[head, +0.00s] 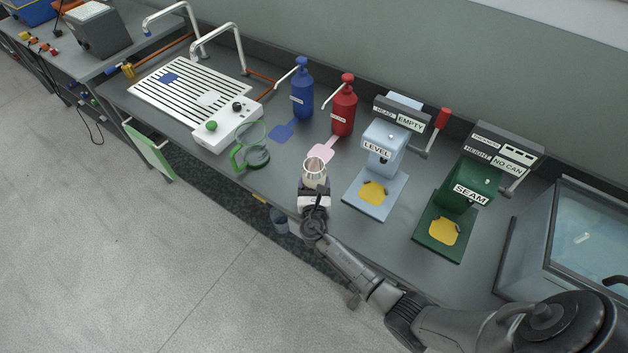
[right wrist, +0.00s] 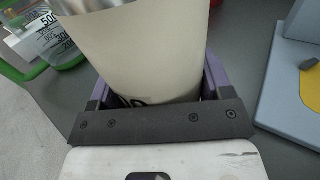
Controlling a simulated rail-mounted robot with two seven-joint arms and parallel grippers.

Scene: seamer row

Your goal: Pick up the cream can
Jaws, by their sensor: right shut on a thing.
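The cream can (head: 314,171) is upright near the middle of the bench, in front of the red pump bottle. Its metal rim and open top show in the head view. My right gripper (head: 314,184) reaches it from the front and is shut around it. In the right wrist view, the cream can (right wrist: 145,50) fills the space between the purple-grey fingers of my right gripper (right wrist: 158,86). The can's base is hidden, so I cannot tell whether it touches the bench. My left gripper is not in view.
A green-handled jug (head: 252,156) stands left of the can. The blue pump bottle (head: 302,90) and red pump bottle (head: 343,106) stand behind. The pale blue LEVEL machine (head: 383,150) is close on the right, with the green SEAM machine (head: 462,190) beyond.

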